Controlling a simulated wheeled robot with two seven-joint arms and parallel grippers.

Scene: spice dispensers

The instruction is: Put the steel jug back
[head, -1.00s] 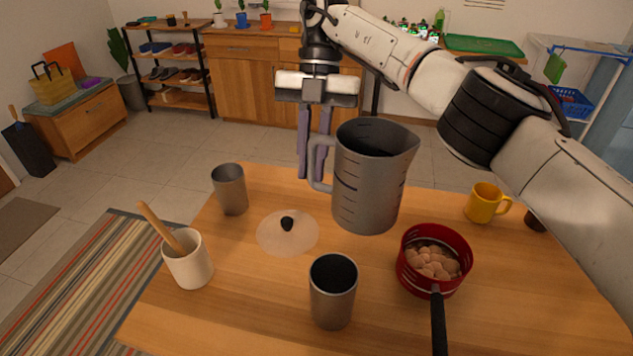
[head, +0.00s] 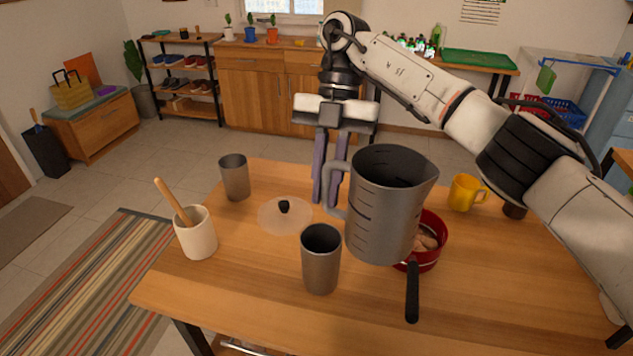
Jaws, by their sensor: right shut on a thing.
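The steel jug (head: 386,208) is a grey measuring jug with marks on its side. It is upright, with its handle to the left and its spout to the right, and appears held above the wooden table. My right gripper (head: 327,190) points down with its two fingers at the jug's handle and is shut on it. The jug hides part of the red pan (head: 432,250) behind it. I cannot see exactly how high the jug's base is above the table. My left gripper is not in view.
On the wooden table (head: 250,290) stand a steel cup (head: 321,262) close left of the jug, another steel cup (head: 235,178), a clear lid (head: 284,216), a white crock (head: 197,235) with a wooden utensil, and a yellow mug (head: 464,193). The table's front left is clear.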

